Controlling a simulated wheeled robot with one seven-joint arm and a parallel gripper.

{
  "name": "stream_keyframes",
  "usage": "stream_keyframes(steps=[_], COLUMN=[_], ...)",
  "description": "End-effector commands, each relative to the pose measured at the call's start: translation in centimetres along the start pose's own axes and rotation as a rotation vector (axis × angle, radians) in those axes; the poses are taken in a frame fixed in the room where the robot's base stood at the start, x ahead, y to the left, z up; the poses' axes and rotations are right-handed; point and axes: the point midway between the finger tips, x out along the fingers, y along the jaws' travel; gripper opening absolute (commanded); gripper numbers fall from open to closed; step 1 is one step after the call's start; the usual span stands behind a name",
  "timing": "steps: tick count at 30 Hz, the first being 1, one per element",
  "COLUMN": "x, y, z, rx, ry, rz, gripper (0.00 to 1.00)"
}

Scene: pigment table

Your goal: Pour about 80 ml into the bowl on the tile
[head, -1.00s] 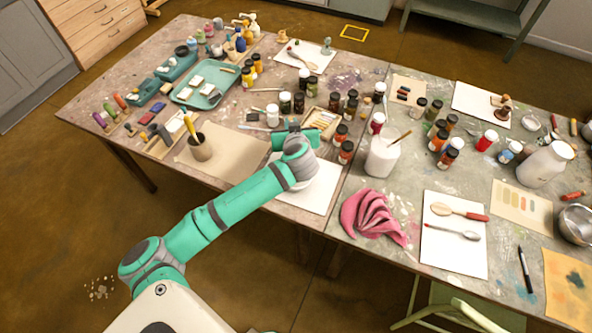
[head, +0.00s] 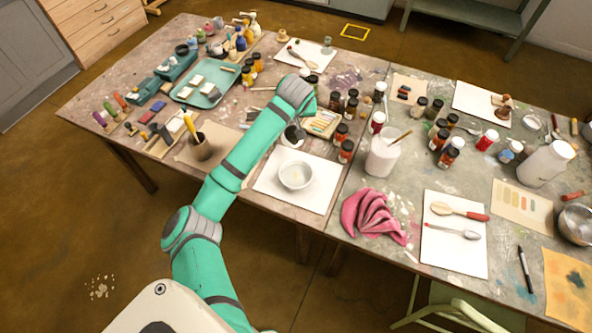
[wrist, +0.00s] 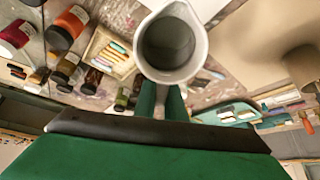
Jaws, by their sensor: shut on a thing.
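A white bowl (head: 295,176) sits on the white tile (head: 316,198) near the table's front edge. Its inside looks faintly cream-coloured, but I cannot judge an amount. My gripper (wrist: 168,98) is shut on a pale grey jug (wrist: 196,30), whose round mouth and lip face the wrist camera. The inside looks grey, and I cannot tell how much liquid it holds. My wrist hides the fingers there.
Dark pigment jars (head: 342,133) and a box of coloured sticks (head: 320,123) stand close right of the jug. A brush cup (head: 200,150) stands left of the tile, a white pitcher (head: 383,158) and pink cloth (head: 372,214) right.

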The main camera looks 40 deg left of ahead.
Motion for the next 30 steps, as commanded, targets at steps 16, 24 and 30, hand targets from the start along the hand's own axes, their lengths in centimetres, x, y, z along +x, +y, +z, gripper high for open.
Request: stream_keyframes(steps=[16, 24, 30], x=[0.0, 0.2, 0.4], y=[0.1, 0.1, 0.1], z=[-2.7, -3.4, -3.7], rx=[0.0, 0.002, 0.002], ry=[-0.268, -0.378, -0.452], rz=[-0.001, -0.002, -0.002], gripper=[0.0, 0.0, 0.0])
